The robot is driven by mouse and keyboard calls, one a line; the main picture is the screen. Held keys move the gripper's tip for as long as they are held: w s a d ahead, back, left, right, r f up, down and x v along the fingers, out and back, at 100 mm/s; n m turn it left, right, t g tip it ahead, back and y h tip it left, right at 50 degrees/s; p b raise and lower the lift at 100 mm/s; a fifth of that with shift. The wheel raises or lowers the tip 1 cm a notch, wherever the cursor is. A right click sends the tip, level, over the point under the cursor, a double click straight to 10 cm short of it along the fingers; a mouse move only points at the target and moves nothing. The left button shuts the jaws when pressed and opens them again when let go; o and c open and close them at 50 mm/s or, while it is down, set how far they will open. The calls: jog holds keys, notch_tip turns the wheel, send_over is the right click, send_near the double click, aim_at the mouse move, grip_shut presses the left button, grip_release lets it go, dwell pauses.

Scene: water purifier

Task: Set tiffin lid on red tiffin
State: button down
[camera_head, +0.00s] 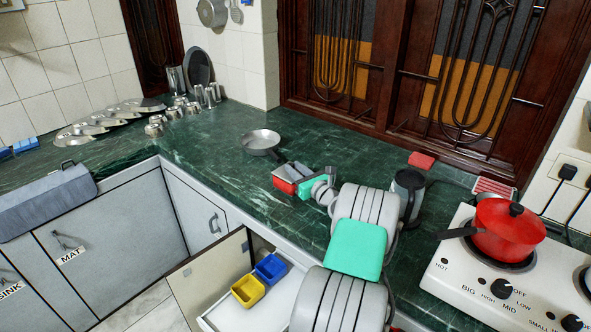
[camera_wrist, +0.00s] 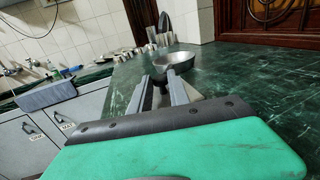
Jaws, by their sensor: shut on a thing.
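The red tiffin (camera_head: 285,185) is a small red box on the green counter in the head view, partly hidden by my gripper. My gripper (camera_head: 292,172) is directly at and over the tiffin, reaching in from the right. In the wrist view my gripper (camera_wrist: 168,85) shows two grey fingers close together, with a pale flat piece partly visible between and beside them. My gripper is shut on this piece, which seems to be the tiffin lid. The fingers hide most of it, and I cannot tell whether it touches the tiffin's rim. The tiffin's red body does not show in the wrist view.
A steel pan (camera_head: 260,141) lies on the counter behind the tiffin. A small red block (camera_head: 423,161) and a dark kettle (camera_head: 408,188) are to the right, before a stove with a red pot (camera_head: 507,228). Yellow (camera_head: 248,291) and blue (camera_head: 271,268) boxes sit in an open drawer below.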

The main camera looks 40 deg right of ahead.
jog(key=c, duration=1.2)
grip_release()
jog(key=shift+c, duration=0.2)
jog(key=shift+r, duration=0.1)
